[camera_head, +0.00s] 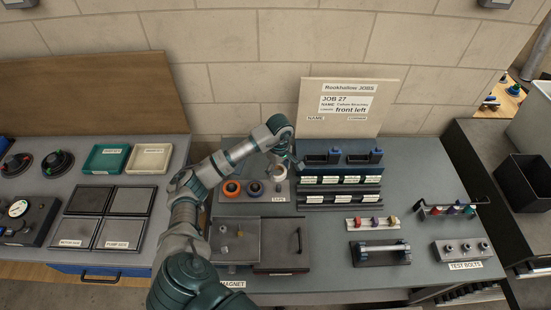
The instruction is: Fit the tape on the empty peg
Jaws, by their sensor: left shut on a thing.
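A grey tape board (240,198) sits on the middle bench, with a label reading "TAPE" at its right front. My left gripper (283,162) reaches down at the right end of the board. It is shut on a pale tape roll (278,173), partly hidden by the fingers. I cannot tell whether the roll touches a peg; the peg there is not clearly visible. My right gripper is out of view.
Black racks with labelled blocks (340,180) stand close to the right of my left gripper. A job board (348,106) stands behind. In front are a metal tray (235,241) with small parts and a handled plate (282,245). Bare bench lies to the right (415,170).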

